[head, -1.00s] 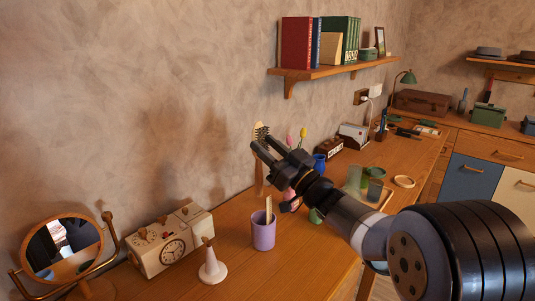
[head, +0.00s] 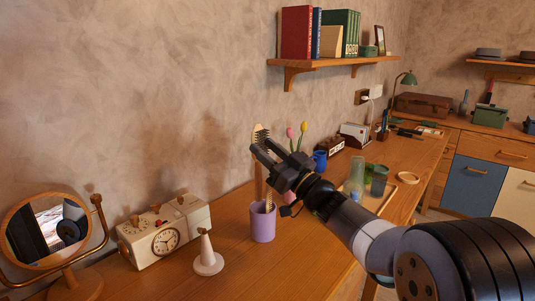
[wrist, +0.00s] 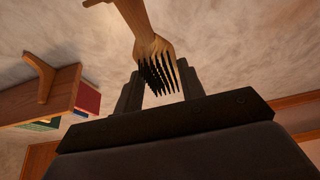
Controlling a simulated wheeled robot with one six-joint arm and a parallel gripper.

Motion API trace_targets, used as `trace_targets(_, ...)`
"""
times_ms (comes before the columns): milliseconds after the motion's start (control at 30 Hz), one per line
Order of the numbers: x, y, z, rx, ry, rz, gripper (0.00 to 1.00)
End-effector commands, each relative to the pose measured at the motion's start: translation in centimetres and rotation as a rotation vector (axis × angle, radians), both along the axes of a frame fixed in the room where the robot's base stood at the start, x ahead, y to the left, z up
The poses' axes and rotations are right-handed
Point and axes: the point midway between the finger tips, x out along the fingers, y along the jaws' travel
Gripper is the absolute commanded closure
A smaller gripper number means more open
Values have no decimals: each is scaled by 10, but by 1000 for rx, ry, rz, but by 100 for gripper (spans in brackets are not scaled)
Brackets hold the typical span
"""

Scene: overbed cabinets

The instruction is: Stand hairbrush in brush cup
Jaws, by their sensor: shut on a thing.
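The hairbrush (head: 257,129) has a pale wooden back and handle and dark bristles. My gripper (head: 262,148) is shut on it near the bristled head and holds it upright, head up. In the wrist view the hairbrush (wrist: 150,42) shows its bristles between the fingers. The purple brush cup (head: 263,226) stands on the desk below, with a thin pale stick in it. The handle's lower end is at the cup's rim in the head view. I cannot tell whether it is inside the mouth or behind it.
A white cone-shaped stand (head: 208,258), a cream clock box (head: 163,235) and a round mirror (head: 45,230) stand left of the cup. Tulips (head: 303,130), a blue mug (head: 320,160) and glasses (head: 357,175) are to the right. A bookshelf (head: 330,63) hangs above.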

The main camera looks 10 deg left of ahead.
Motion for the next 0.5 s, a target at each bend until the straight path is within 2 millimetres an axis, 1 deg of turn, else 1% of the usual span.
trace_targets(33, 0, 0, -7, 0, -1, 0, 86)
trace_targets(500, 0, 0, -34, 1, -2, 0, 86)
